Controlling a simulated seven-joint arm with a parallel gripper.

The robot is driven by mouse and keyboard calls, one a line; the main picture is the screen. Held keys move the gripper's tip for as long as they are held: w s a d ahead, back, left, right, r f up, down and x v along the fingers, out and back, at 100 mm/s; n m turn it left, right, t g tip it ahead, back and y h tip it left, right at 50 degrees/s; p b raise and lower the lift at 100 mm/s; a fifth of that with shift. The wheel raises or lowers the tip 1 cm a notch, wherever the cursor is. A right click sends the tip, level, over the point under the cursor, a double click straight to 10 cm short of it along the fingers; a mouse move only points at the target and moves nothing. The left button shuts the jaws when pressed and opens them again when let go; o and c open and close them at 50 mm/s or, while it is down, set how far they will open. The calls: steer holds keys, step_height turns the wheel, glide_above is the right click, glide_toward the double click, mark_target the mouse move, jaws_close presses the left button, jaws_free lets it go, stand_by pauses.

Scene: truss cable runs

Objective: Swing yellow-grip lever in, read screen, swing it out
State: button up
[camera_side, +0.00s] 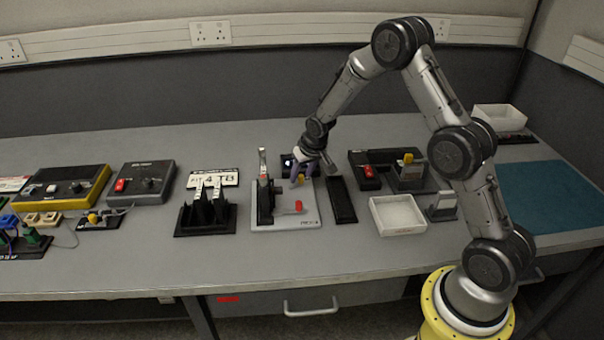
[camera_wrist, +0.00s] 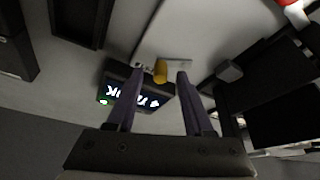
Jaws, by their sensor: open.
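A yellow grip (camera_wrist: 160,71) on a pale metal lever arm (camera_wrist: 176,64) shows in the wrist view, between the two purple fingers of my gripper (camera_wrist: 160,73). The fingers are open, with a gap on each side of the grip. A small black box with a lit screen (camera_wrist: 148,101) lies beyond the fingers; its white characters look inverted and are partly hidden by a finger, and a green mark glows at its edge. In the side view my gripper (camera_side: 301,179) points down near the screen box (camera_side: 287,161), hiding most of the lever.
A grey plate (camera_side: 275,223) with an upright black fixture (camera_side: 265,200) and a red knob (camera_side: 298,206) stands just in front of my gripper. A black strip (camera_side: 342,200) and a white tray (camera_side: 398,215) are to the right. A black rack (camera_side: 206,212) is left. Bare table lies in front.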

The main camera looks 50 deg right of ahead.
steer(key=shift+c, duration=0.3)
jaws_close()
steer(key=shift+w+d+n+y, duration=0.15)
steer(key=shift+n+y, duration=0.1)
steer(key=shift+n, duration=0.3)
steer(key=shift+w+n+y, duration=0.15)
steer(key=shift+n+y, duration=0.1)
steer(key=shift+n, duration=0.3)
steer(key=shift+o, duration=0.3)
jaws_free()
steer(key=v, duration=1.3)
steer(key=shift+s+r, duration=0.15)
steer(key=shift+r, duration=0.2)
